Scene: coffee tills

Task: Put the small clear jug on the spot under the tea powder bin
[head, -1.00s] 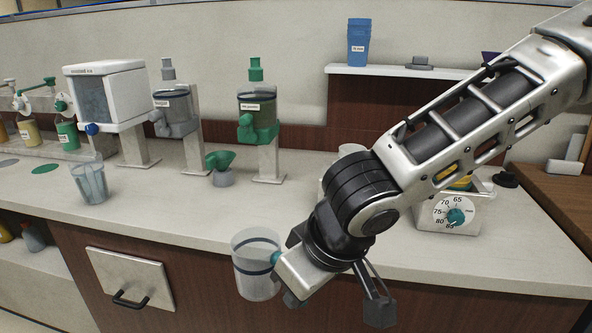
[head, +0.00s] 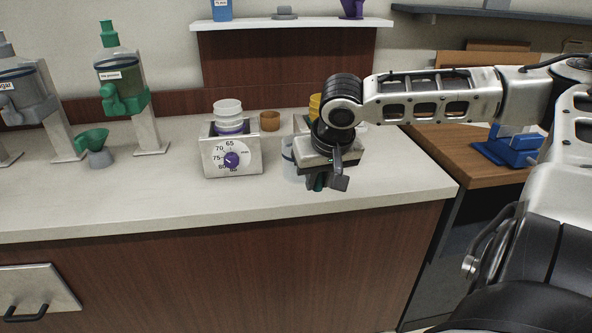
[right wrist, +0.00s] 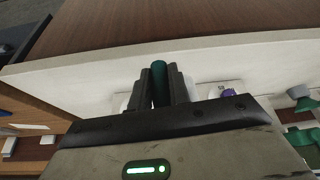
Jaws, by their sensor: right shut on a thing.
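My right gripper (head: 322,182) is shut on the teal handle of the small clear jug; the handle (right wrist: 160,85) shows between the fingers in the right wrist view. The clear body of the jug (head: 288,157) shows in the head view just left of the gripper, near the counter's front right part. The gripper hides most of it, and I cannot tell whether it touches the counter. The tea powder bin (head: 121,76) is a dark-bodied dispenser with a green cap and green spout, on a grey stand at the left. My left gripper is not in view.
A white dial box (head: 232,154) with a purple-banded jar on top stands between jug and bins. A green funnel-like piece (head: 94,146) sits left of the tea bin's stand. A grey dispenser (head: 25,88) is further left. The front counter (head: 130,195) is clear.

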